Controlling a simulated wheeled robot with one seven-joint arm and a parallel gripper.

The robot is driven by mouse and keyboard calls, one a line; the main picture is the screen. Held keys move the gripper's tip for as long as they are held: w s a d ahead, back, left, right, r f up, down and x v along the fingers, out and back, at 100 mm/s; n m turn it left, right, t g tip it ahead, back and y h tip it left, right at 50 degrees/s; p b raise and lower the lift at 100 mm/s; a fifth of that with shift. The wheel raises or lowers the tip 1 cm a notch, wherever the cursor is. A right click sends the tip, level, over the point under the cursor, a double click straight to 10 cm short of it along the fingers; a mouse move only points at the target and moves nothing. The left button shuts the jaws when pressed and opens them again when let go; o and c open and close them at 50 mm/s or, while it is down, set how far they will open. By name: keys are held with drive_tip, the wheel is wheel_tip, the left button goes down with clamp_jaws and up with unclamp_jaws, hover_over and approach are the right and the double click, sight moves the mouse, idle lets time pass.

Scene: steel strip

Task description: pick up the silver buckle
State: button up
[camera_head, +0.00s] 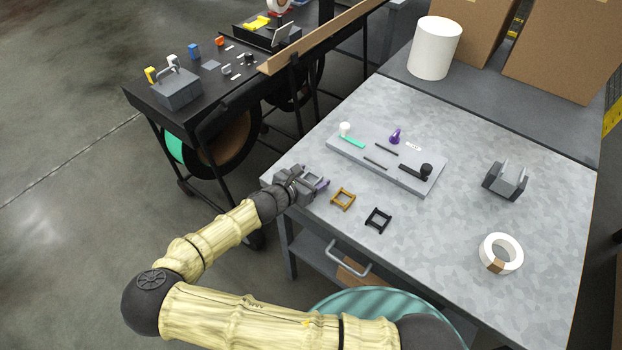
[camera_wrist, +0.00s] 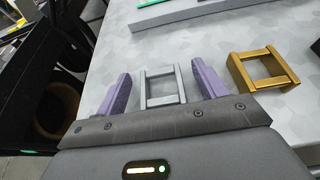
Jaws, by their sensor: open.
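The silver buckle (camera_wrist: 161,87) is a small rectangular metal frame lying on the light grey tabletop in the wrist view. My gripper (camera_wrist: 160,88) is open, and its two purple fingers stand apart on the left and right sides of the buckle. I cannot tell whether either finger touches it. In the head view my gripper (camera_head: 312,186) is at the table's left edge, and the silver buckle is not clearly visible there, probably hidden by the gripper.
A gold buckle (camera_wrist: 262,69) lies close to the right finger; a black buckle (camera_head: 378,220) lies farther right. Behind is a grey board (camera_head: 402,177) with small tools. A tape roll (camera_head: 501,253) and a grey metal block (camera_head: 505,180) stand right. The table's middle right is clear.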

drive_tip(key=c, duration=1.1)
drive_tip(key=shift+o, duration=0.2)
drive_tip(key=shift+r, duration=0.1)
wheel_tip(320, 180, up, 10)
drive_tip(key=b, duration=0.1)
